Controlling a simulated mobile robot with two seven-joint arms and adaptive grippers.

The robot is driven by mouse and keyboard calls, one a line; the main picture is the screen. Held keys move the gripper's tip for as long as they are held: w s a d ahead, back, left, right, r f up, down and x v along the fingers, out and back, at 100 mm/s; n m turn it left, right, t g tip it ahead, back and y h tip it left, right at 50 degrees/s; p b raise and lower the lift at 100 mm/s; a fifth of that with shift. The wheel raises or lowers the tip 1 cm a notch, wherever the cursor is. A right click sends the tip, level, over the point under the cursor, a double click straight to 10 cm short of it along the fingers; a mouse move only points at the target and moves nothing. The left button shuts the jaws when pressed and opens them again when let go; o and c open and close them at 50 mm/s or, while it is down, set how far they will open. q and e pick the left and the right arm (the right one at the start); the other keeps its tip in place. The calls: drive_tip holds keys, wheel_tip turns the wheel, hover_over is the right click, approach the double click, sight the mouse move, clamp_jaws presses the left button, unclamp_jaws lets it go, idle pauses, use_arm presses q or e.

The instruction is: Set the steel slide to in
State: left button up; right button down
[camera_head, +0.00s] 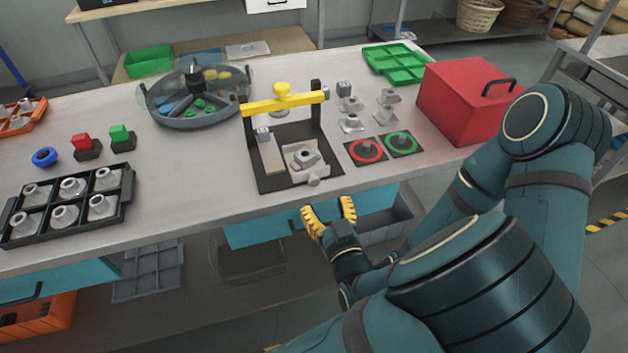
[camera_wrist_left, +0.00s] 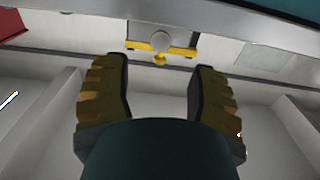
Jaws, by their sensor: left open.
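The steel slide (camera_head: 302,158) sits on a black fixture plate (camera_head: 262,181) near the front edge of the workbench. Its round knob (camera_head: 317,180) points toward me, at the plate's front edge. A round grey knob end also shows in the left wrist view (camera_wrist_left: 161,41), with a yellow bar (camera_wrist_left: 180,51) behind it. My left gripper (camera_head: 328,209) has yellow ribbed fingers, spread apart and empty. It is in front of the bench edge, short of the knob and not touching it. In the left wrist view the knob lies between and beyond the fingertips (camera_wrist_left: 161,68). My right gripper does not show.
A yellow clamp bar (camera_head: 284,103) spans the fixture above the slide. Red (camera_head: 367,151) and green (camera_head: 402,143) ringed pads lie to its right, before a red box (camera_head: 465,103). A black tray (camera_head: 68,205) of steel parts and a round tank (camera_head: 197,98) stand left.

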sight(315, 183)
use_arm(q)
drive_tip(key=x, duration=0.8)
